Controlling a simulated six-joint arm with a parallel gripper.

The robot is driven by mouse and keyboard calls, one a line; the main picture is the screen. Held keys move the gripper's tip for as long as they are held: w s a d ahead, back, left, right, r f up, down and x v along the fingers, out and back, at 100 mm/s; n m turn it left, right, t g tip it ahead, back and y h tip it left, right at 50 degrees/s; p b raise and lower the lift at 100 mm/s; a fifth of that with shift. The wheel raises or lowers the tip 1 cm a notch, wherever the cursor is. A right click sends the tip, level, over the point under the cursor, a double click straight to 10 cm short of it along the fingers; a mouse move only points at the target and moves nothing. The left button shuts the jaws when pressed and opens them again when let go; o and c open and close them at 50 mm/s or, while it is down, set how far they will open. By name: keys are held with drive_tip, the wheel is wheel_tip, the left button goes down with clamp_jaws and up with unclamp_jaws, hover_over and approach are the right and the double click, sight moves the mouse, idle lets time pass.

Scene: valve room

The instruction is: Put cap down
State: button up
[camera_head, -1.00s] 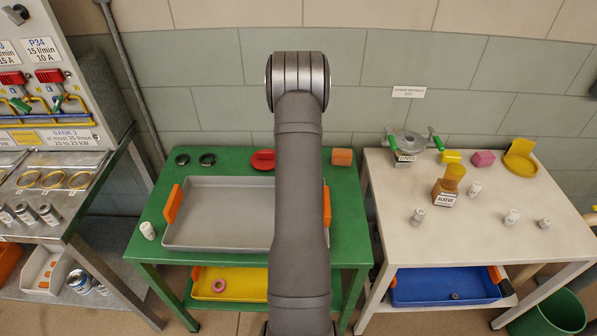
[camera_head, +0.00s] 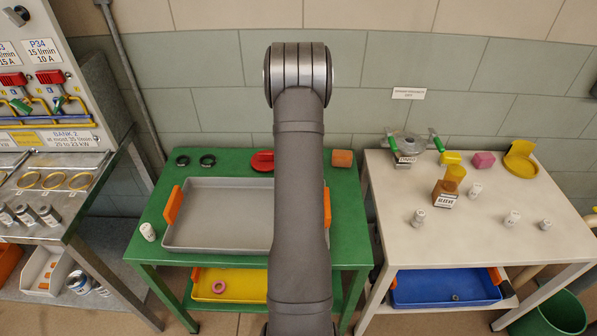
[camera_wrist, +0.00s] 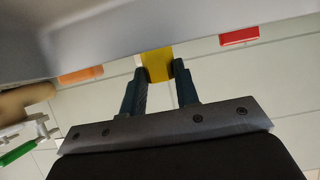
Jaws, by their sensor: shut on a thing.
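In the wrist view my gripper (camera_wrist: 160,78) has its two dark fingers on either side of a yellow piece (camera_wrist: 157,63) and is shut on it. Only part of this piece shows, so I cannot tell its full shape or whether it is the cap. In the head view my arm hides the gripper and the held piece. A grey surface (camera_wrist: 110,28) fills the top of the wrist view close to the held piece; I cannot tell if they touch.
A grey tray (camera_head: 215,241) with orange handles lies on the green table (camera_head: 150,262), partly behind my arm. A red piece (camera_head: 262,160) and an orange block (camera_head: 342,158) stand behind it. The white table (camera_head: 480,240) at right bears small bottles and a valve (camera_head: 410,146).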

drive_tip(key=s+d+r, duration=0.6)
drive_tip(key=d+r, duration=0.2)
drive_tip(key=d, duration=0.2)
wheel_tip(320, 180, up, 12)
drive_tip(key=w+d+m+h, duration=0.2)
drive_tip(key=d+m+h, duration=0.2)
drive_tip(key=d, duration=3.1)
drive_tip(key=s+d+m+g+h, duration=0.1)
drive_tip(key=s+d+m+h, duration=0.1)
drive_tip(key=s+d, duration=0.6)
drive_tip(key=s+d+m+g+h, duration=0.1)
drive_tip(key=s+d, duration=0.3)
drive_tip(key=d, duration=0.8)
drive_tip(key=s+d+m+g+h, duration=0.2)
drive_tip(key=s+d, duration=0.4)
drive_tip(key=d, duration=0.4)
wheel_tip(320, 180, down, 12)
drive_tip(key=w+f, duration=0.2)
drive_tip(key=w, duration=0.1)
drive_tip(key=w+a+f, duration=0.1)
drive_tip(key=w+f, duration=0.1)
drive_tip(key=w, duration=0.2)
drive_tip(key=w+f, duration=0.2)
drive_tip(key=w, duration=0.2)
drive_tip(key=shift+w+a+f, duration=0.2)
drive_tip(key=shift+w+f, duration=0.05)
drive_tip(key=shift+f, duration=2.05)
